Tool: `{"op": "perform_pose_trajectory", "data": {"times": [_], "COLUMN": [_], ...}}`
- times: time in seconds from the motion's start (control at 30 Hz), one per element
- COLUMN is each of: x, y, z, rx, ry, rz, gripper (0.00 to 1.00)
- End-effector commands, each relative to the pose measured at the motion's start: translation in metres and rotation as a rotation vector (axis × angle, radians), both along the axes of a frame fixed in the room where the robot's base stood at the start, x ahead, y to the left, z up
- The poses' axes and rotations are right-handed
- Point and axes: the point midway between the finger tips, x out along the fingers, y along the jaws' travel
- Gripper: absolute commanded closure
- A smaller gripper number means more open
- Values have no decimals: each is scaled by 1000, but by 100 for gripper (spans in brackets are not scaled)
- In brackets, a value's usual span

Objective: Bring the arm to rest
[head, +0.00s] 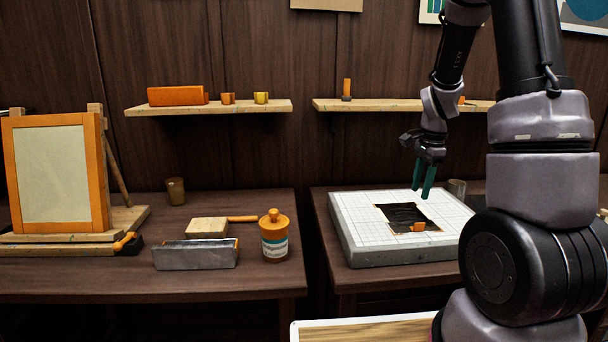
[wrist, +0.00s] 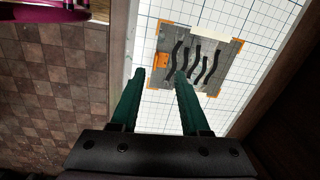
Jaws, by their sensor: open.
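My gripper (head: 423,192) has two green fingers and hangs pointing down above the white gridded board on the right table. In the wrist view my gripper (wrist: 162,78) is open, with nothing between its fingers. Below it, a dark sheet (head: 400,214) with an orange tab lies on the gridded board (head: 352,222). In the wrist view the sheet (wrist: 222,58) shows dark wavy stripes and orange corners. The fingers look apart from the sheet. My arm comes in from the right and covers part of the board's right side.
On the left table stand a hinged orange-framed screen (head: 54,172), raised upright, a grey metal trough (head: 195,254), an orange-capped bottle (head: 274,238) and a brown cup (head: 176,190). Two wall shelves (head: 210,107) hold small orange items. A gap separates the tables.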

Motion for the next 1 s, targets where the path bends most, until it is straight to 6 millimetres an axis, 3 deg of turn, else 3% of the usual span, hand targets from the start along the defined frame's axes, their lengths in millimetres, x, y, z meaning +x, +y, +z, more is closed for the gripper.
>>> {"op": "perform_pose_trajectory", "data": {"times": [0.03, 0.2, 0.5, 0.63, 0.8, 1.0], "x": [-4, -31, -106, -142, -176, -191], "y": [9, 39, 83, 98, 110, 115], "z": [23, 93, 187, 212, 228, 232], "rx": [12, 28, -44, -112, -191, -229], "ry": [-43, -180, -417, -506, -578, -603], "rz": [49, 263, 648, 804, 943, 1005], "gripper": [54, 54, 54, 54, 54, 54]}}
